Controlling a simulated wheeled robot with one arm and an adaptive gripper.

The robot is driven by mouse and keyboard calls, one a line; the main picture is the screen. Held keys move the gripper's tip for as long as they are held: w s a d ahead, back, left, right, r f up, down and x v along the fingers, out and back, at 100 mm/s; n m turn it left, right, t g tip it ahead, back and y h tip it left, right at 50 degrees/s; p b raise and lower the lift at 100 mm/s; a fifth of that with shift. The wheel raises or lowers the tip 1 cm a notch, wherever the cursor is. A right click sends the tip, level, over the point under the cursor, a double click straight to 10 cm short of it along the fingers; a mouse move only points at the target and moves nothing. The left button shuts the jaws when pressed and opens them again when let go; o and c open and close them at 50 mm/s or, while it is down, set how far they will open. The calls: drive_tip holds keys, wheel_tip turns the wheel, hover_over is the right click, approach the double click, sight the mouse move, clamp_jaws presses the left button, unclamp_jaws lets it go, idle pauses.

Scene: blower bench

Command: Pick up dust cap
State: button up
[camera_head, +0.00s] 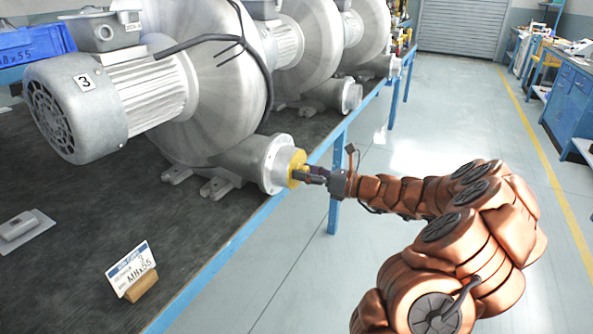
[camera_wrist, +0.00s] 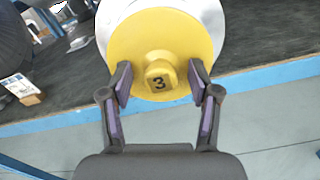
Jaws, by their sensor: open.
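The yellow dust cap (camera_wrist: 160,48) sits on the end of the blower's grey outlet flange (camera_head: 272,163). In the head view the cap (camera_head: 297,166) shows as a yellow disc at the flange mouth, partly covered by my gripper (camera_head: 305,175). In the wrist view my gripper (camera_wrist: 159,85) is open, with one finger on each side of the knob. Gaps show between both fingers and the knob. The blower (camera_head: 190,85) has a motor labelled 3.
The dark bench top (camera_head: 80,260) has a blue front edge (camera_head: 262,217). More blowers (camera_head: 305,50) stand behind. A blue bin (camera_head: 35,48) is at far left. The floor to the right is clear.

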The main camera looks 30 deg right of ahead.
clamp_jaws()
idle(0.3)
drive_tip(key=shift+s+d+r, duration=0.15)
drive_tip(key=shift+s+r, duration=0.05)
drive_tip(key=shift+r, duration=0.05)
drive_tip(key=s+d+r+p, duration=0.1)
drive_tip(key=s+d+r, duration=0.2)
drive_tip(key=s, duration=0.3)
drive_tip(key=s+d+r, duration=0.4)
drive_tip(key=s, duration=0.1)
drive_tip(key=shift+s+r+p, duration=0.25)
drive_tip(key=shift+s+p, duration=0.1)
drive_tip(key=shift+p, duration=0.05)
